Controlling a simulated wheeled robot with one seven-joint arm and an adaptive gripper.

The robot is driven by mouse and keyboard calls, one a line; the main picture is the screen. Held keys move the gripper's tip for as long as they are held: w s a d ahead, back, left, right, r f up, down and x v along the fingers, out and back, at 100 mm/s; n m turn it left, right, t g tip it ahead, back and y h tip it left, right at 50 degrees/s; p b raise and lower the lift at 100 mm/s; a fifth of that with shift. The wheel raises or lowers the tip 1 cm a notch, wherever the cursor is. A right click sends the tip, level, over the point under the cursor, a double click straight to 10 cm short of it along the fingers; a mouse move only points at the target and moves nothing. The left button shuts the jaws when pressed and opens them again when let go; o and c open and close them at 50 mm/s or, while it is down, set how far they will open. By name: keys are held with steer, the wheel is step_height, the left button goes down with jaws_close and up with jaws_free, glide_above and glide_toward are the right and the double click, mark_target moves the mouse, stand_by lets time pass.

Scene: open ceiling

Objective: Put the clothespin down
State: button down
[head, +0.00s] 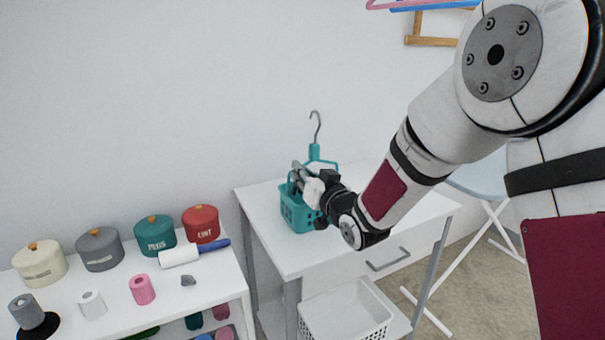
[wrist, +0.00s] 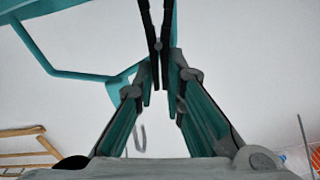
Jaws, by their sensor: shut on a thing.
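My gripper (head: 298,180) is at the teal hanging basket (head: 294,212) on the white table, its fingers over or just in front of the basket's upper part. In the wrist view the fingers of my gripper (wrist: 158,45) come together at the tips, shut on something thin. Only a small grey bit of the clothespin (wrist: 157,44) seems to show between the tips; the rest is hidden. I cannot tell whether it touches the basket. The basket's teal handle (wrist: 80,75) fills the upper left of the wrist view.
The basket's handle ends in a grey hook (head: 316,125). The white table (head: 385,225) has bare top to the right of the basket. A white laundry basket (head: 345,315) stands below. A shelf (head: 225,280) at left holds lidded tins, spools and a lint roller (head: 180,256).

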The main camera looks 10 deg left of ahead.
steer(key=shift+f+b, duration=0.6)
steer(key=shift+b, duration=0.15)
steer(key=c, duration=1.7)
jaws_free()
steer(key=shift+o, duration=0.2)
steer(key=shift+r, duration=0.1)
steer(key=r+p+v, duration=0.1)
steer(key=p+v, duration=0.1)
steer(key=v, duration=1)
